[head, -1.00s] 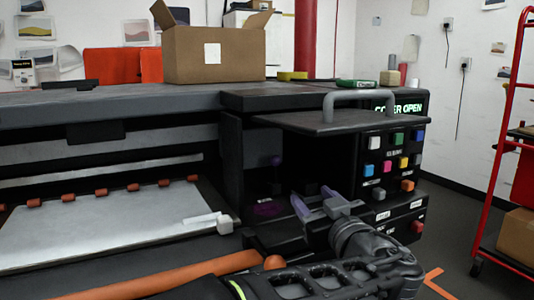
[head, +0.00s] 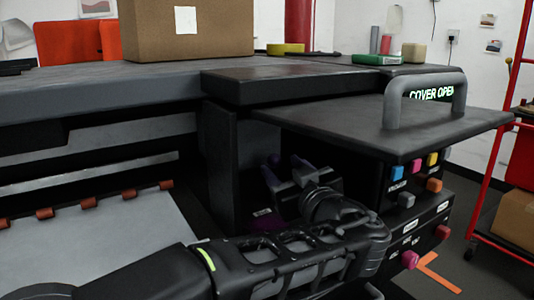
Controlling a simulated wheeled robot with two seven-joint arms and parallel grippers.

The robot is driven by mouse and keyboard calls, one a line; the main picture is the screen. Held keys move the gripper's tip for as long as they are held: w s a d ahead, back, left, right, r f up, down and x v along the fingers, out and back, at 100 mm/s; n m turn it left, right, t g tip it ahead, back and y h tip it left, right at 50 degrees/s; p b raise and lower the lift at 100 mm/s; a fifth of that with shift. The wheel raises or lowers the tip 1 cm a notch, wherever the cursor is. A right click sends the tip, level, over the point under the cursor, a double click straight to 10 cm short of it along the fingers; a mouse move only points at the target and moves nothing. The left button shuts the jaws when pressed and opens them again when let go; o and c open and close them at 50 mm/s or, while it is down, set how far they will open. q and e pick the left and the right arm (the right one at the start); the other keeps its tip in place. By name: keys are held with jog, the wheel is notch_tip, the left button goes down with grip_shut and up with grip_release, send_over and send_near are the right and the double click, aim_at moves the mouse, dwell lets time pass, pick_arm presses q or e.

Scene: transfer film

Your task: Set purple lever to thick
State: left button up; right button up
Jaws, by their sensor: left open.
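A small dark purplish shape, likely the purple lever (head: 275,158), shows at the fingertips. I cannot tell whether the fingers touch it or which setting it is at. My left forearm and wrist hide the lower part of the recess. My right gripper is not in view.
The cover, with its grey handle (head: 425,90), overhangs the recess. Coloured buttons (head: 415,168) sit to the right, with a magenta knob (head: 410,259) lower down. A cardboard box (head: 187,30) stands on the machine top. A red cart (head: 505,120) stands at right.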

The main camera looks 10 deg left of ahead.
pick_arm(q)
jog(key=shift+w+a, duration=0.1)
jog(key=shift+w, duration=0.05)
jog(key=x, duration=0.7)
jog(key=shift+w+a, duration=0.15)
jog(key=shift+w, duration=0.1)
grip_shut()
dwell(0.3)
dwell(0.9)
